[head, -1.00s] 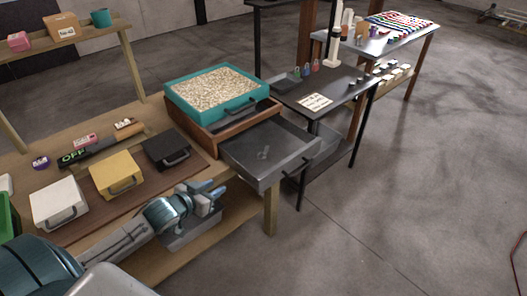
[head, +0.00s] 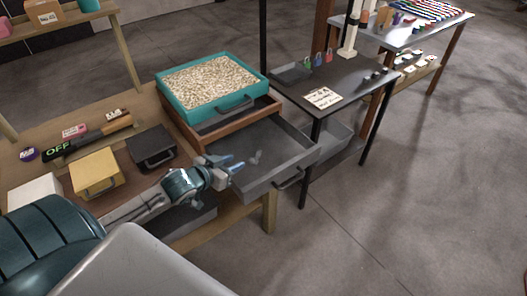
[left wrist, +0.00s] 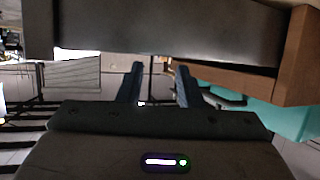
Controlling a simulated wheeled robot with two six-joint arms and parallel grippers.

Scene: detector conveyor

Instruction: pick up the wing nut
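The wing nut (head: 256,157) is a small grey piece lying on the floor of the pulled-out grey drawer (head: 285,166). My left gripper (head: 235,165) is at the drawer's near left side, with its blue fingers pointing towards the wing nut and apart from it. In the left wrist view the two fingers (left wrist: 159,72) stand apart with nothing between them. The wing nut cannot be made out in that view; a dark grey panel (left wrist: 170,28) fills its top. My right gripper is not in view.
A teal tray (head: 178,106) of pale pellets sits on the brown wooden housing behind the drawer. Black (head: 152,141) and yellow (head: 92,168) boxes with handles stand on the bench to the left. A dark table (head: 345,91) stands behind the drawer; the floor to the right is clear.

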